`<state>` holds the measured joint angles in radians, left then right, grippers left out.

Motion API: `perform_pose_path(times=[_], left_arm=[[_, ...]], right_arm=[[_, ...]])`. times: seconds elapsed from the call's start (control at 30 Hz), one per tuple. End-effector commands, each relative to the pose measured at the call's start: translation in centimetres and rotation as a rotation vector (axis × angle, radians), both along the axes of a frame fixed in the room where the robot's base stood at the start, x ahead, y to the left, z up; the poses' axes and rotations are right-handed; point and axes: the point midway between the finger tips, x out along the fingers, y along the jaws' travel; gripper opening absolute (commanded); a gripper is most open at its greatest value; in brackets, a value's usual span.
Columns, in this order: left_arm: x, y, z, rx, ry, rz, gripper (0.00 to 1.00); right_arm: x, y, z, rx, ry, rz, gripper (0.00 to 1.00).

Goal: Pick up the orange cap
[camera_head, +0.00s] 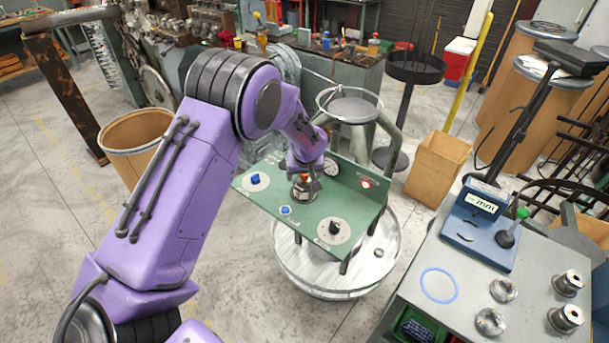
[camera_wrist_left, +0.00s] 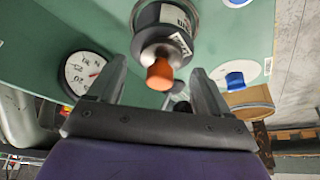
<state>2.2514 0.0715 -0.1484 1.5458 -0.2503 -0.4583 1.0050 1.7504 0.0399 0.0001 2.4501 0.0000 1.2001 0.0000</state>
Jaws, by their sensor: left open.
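The orange cap (camera_wrist_left: 160,75) sits on the end of a dark cylindrical fitting (camera_wrist_left: 165,30) with a white label, on the green panel. In the left wrist view it lies between the fingers of my left gripper (camera_wrist_left: 158,88), which is open with a finger on each side and clear space around the cap. In the head view my left gripper (camera_head: 303,163) is over the green panel (camera_head: 318,208), and the cap (camera_head: 304,177) shows just below it, partly hidden. My right gripper is not in view.
The panel carries blue knobs (camera_head: 256,179), a dark knob (camera_head: 334,227) and a dial gauge (camera_head: 331,167) close to the gripper. A grey bench (camera_head: 460,283) with metal spools and a blue scale (camera_head: 483,225) stands at the right.

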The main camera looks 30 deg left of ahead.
Motion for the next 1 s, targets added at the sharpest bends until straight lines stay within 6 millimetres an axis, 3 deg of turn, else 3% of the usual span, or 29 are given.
perform_pose_path(times=[0.23, 0.27, 0.43, 0.47, 0.83, 1.0], left_arm=[[0.2, 0.0, -0.4, 0.000, 0.000, -0.001, 0.79], [0.2, 0.0, -0.4, 0.000, 0.000, -0.001, 0.72], [0.2, -0.1, -0.4, -0.001, -0.001, -0.003, 0.17], [0.2, -0.1, -0.4, -0.001, -0.001, -0.003, 0.13], [0.3, -0.1, 0.2, 0.000, -0.002, -0.003, 0.13], [-0.2, -0.4, 3.4, 0.000, -0.006, -0.004, 0.13]], right_arm=[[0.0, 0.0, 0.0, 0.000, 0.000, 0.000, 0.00], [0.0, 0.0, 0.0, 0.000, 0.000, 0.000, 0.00], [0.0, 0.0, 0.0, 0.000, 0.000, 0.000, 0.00], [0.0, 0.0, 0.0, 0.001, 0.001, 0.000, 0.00], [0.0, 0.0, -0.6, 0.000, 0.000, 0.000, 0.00], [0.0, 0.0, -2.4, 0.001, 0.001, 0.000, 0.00]])
